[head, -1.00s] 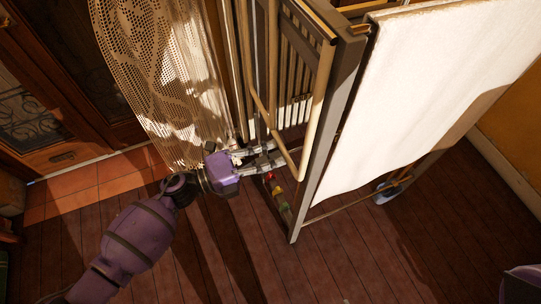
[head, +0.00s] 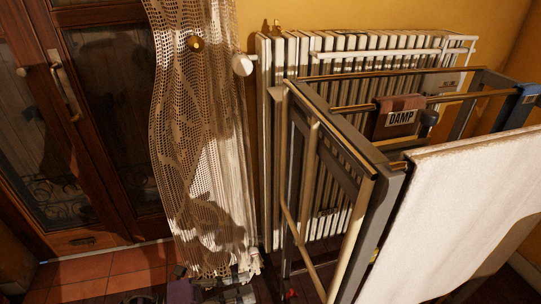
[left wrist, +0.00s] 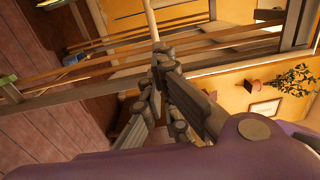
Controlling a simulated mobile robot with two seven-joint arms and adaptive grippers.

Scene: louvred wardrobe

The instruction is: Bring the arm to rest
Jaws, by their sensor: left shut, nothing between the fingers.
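My left gripper (head: 238,292) shows only in part at the bottom edge of the head view, with its purple body and grey fingers. It is low, below the lace curtain (head: 200,130) and left of the drying rack's near frame (head: 372,225). In the left wrist view, the dark grey fingers (left wrist: 162,62) are shut with nothing held. They overlap the rack's rails in that picture; I cannot tell whether they touch. The rest of my left arm is below the head view. My right gripper is not in view.
A white cloth (head: 470,215) hangs on the rack's right side. A brown cloth with a DAMP label (head: 400,118) hangs behind. A white radiator (head: 350,55) stands against the yellow wall. Glazed wooden doors (head: 95,110) are at left, with tiled floor (head: 90,270) below.

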